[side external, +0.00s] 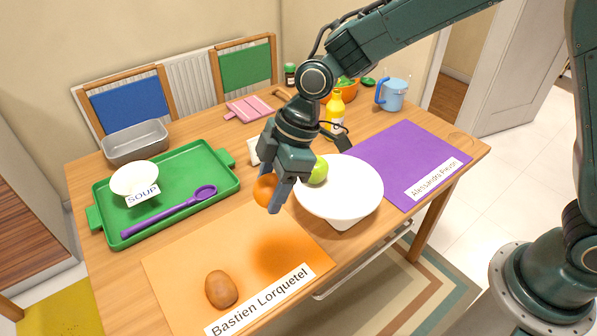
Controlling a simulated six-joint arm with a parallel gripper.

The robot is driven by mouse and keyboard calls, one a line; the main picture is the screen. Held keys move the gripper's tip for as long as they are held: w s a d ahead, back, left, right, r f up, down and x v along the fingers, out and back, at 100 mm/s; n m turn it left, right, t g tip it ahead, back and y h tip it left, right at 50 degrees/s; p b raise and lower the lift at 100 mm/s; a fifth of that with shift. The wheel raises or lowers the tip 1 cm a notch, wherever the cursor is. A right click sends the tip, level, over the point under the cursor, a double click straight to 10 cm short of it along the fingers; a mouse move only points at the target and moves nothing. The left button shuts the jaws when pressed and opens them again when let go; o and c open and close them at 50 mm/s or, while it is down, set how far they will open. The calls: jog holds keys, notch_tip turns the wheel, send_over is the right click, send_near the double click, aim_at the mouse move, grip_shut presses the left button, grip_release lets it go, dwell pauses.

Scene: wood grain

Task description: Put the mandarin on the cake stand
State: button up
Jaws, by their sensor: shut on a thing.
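The mandarin (263,190) is orange and held between the fingers of my gripper (272,192), which is shut on it. The fingers hide part of the mandarin. They hold it above the table, just left of the cake stand. The cake stand (345,199) is white with a round flat top. A green apple (318,171) sits on it near its back left edge, close to my gripper.
An orange mat (185,263) with a brown potato-like item (221,289) lies in front. A green tray (215,186) with a soup bowl (134,179) and purple spoon (170,213) is at left. A purple mat (385,165), yellow bottle (335,112) and blue cup (393,95) are right and behind.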

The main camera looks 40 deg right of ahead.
jog(key=w+d+r, duration=0.3)
jog(key=d, duration=0.6)
jog(key=w+d+r, duration=0.2)
jog(key=w+d, duration=0.1)
jog(key=d, duration=0.6)
jog(key=w+d+r, duration=0.3)
jog(key=d, duration=0.5)
send_over(334, 167)
jog(key=d, duration=0.2)
jog(key=shift+m, duration=0.3)
jog(key=f, duration=1.6)
jog(key=shift+s+a, duration=0.1)
jog(key=shift+s, duration=0.15)
jog(key=shift+f, duration=2.1)
jog(key=o, duration=1)
jog(key=shift+f, duration=0.1)
